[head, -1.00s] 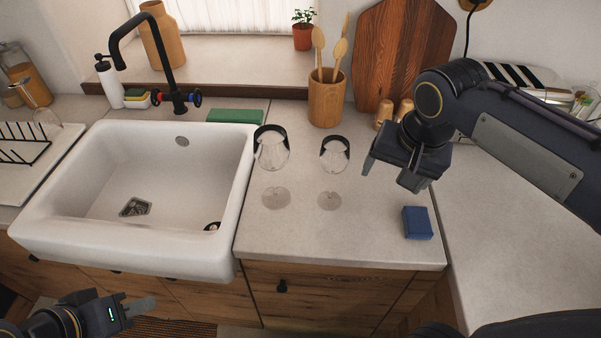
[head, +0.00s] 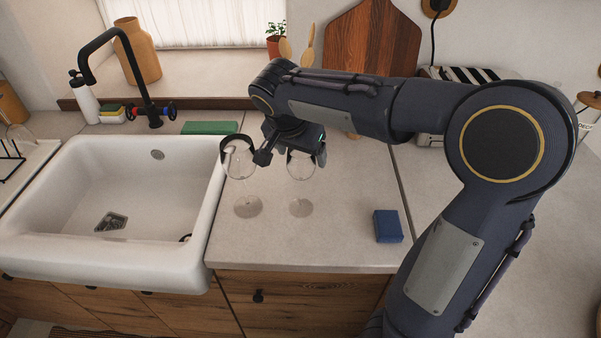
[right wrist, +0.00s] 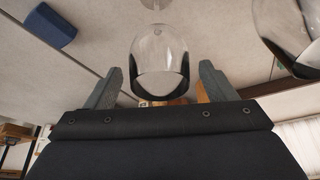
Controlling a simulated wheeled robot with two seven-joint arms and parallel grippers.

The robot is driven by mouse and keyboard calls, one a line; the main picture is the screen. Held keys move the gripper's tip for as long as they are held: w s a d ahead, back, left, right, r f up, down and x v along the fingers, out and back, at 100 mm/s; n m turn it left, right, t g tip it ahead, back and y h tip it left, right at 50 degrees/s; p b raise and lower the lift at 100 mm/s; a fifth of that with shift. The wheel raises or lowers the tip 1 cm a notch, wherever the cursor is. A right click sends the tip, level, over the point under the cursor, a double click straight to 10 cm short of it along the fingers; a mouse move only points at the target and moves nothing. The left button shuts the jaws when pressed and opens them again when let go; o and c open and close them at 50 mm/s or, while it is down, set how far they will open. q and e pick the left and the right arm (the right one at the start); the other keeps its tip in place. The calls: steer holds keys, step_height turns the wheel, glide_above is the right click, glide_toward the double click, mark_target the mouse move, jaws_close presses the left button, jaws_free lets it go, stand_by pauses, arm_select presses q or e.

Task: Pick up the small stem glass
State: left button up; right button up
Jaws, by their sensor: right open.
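The small stem glass (head: 301,170) is clear with a dark band at its rim. It stands upright on the counter, to the right of a larger similar stem glass (head: 240,166). My right gripper (head: 291,157) is open at the small glass's bowl and partly covers its rim in the head view. In the right wrist view, the small glass's bowl (right wrist: 158,48) shows between the two spread fingers (right wrist: 161,72), with a gap on each side. The larger glass (right wrist: 285,25) is at the right edge there. My left gripper is out of view.
A white sink (head: 100,255) is left of the glasses. A wooden board (head: 375,45) leans at the back. The front of the counter is clear.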

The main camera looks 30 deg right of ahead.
steer(key=shift+w+d+f, duration=0.15)
steer(key=shift+f, duration=0.3)
steer(key=shift+c, duration=0.2)
steer(key=c, duration=0.8)
